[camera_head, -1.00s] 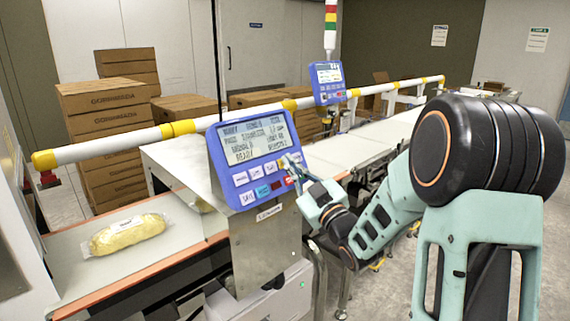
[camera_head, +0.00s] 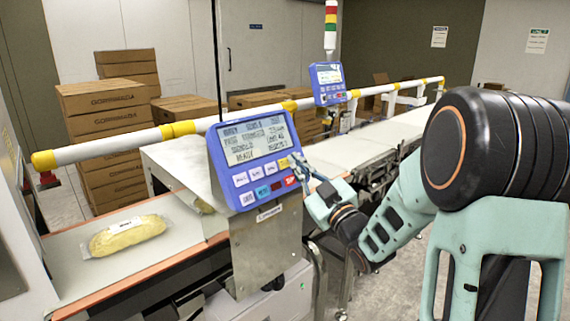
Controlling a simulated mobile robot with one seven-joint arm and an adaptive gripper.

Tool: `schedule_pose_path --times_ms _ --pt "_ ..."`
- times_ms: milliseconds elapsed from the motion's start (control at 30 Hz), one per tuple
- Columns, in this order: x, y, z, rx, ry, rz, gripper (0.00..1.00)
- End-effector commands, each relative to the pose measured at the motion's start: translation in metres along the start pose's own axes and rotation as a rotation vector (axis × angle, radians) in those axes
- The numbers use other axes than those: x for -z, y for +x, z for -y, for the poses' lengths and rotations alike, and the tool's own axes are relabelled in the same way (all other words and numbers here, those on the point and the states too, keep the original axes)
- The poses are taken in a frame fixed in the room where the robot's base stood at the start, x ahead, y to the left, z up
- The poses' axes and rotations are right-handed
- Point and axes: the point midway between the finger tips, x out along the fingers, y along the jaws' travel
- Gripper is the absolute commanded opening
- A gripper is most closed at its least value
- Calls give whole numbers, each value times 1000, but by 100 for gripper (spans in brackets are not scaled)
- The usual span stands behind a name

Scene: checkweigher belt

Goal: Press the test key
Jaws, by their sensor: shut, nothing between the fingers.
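The blue control panel (camera_head: 224,162) stands on the checkweigher, tilted, with a lit screen (camera_head: 254,138) showing several text lines that are too small to read surely. Below the screen are two rows of keys: white ones, a yellow key (camera_head: 284,162) at the upper right, a cyan key (camera_head: 263,191) and a red key (camera_head: 290,181) at the lower right. The key labels are too small to read surely. My gripper (camera_head: 298,160) is shut and empty, its tips at the panel's right edge beside the yellow key. I cannot tell whether they touch it.
A bread-like pack (camera_head: 128,236) lies on the infeed belt (camera_head: 70,262) at left. A white rail (camera_head: 110,148) with yellow joints runs behind the panel. A second blue panel (camera_head: 328,82) stands farther back. Cartons (camera_head: 108,110) are stacked behind.

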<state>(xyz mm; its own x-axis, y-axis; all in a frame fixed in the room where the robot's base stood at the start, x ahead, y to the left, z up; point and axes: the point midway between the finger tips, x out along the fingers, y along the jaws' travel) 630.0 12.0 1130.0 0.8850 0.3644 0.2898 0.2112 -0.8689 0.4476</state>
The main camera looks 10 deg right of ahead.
Motion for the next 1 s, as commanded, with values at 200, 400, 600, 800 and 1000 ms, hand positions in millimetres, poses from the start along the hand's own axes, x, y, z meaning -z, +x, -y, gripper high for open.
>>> schedule_pose_path --times_ms 200,400,600,800,1000 --pt "12 -16 -13 -2 -3 1 0" --pt "20 -27 -21 -2 -2 0 0" --pt "21 -30 -22 -1 -1 1 0" --pt "22 -30 -22 -2 -1 1 0" --pt "31 -41 -31 -2 -3 1 0"
